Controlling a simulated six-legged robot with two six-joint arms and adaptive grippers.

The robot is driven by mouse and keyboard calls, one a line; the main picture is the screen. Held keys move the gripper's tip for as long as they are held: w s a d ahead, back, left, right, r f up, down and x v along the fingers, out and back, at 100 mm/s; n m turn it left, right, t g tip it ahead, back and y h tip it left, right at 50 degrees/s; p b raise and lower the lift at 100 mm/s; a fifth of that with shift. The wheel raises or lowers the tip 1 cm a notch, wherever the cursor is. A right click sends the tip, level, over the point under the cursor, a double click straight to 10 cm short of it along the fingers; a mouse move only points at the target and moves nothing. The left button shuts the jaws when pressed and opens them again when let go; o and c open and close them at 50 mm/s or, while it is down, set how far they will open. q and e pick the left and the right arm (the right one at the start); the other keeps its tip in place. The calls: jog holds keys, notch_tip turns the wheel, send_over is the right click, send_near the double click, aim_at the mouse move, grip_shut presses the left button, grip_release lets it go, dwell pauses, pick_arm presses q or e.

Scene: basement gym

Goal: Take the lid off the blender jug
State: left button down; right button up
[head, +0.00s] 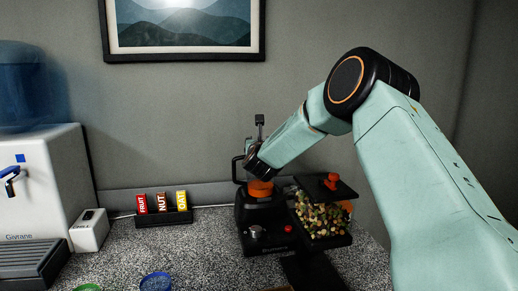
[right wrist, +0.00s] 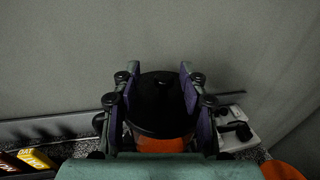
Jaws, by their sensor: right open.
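The blender stands on the speckled counter. Its black base (head: 262,232) has a dial and a red button, and an orange collar (head: 260,188) sits above it. The jug's dark handle (head: 237,170) shows at its left; my right gripper (head: 256,160) hides most of the jug. In the right wrist view, the dark round lid (right wrist: 160,92) lies between the fingers of my right gripper (right wrist: 158,84), with orange (right wrist: 160,145) below it. The fingers are open on either side of it; contact cannot be told. My left gripper is not in view.
A nut-filled clear container with a red-knobbed dark lid (head: 326,187) stands close at the blender's right. A black rack (head: 165,218) of snack bars is to the left, then a white box (head: 89,230) and the water dispenser (head: 40,190). A blue-rimmed bowl (head: 156,281) is at front.

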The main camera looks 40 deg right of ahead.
jog(key=shift+w+d+f, duration=0.1)
jog(key=shift+w+d, duration=0.05)
jog(key=shift+d, duration=0.3)
jog(key=shift+w+d+f, duration=0.1)
jog(key=shift+w+d, duration=0.05)
jog(key=shift+d, duration=0.3)
jog(key=shift+w+a+r, duration=0.1)
jog(key=shift+a+r, duration=0.1)
jog(key=shift+a, duration=0.35)
jog(key=shift+c, duration=0.8)
jog(key=shift+d+f, duration=0.15)
jog(key=shift+d, duration=0.3)
jog(key=c, duration=0.4)
jog(key=shift+a, duration=0.25)
grip_shut()
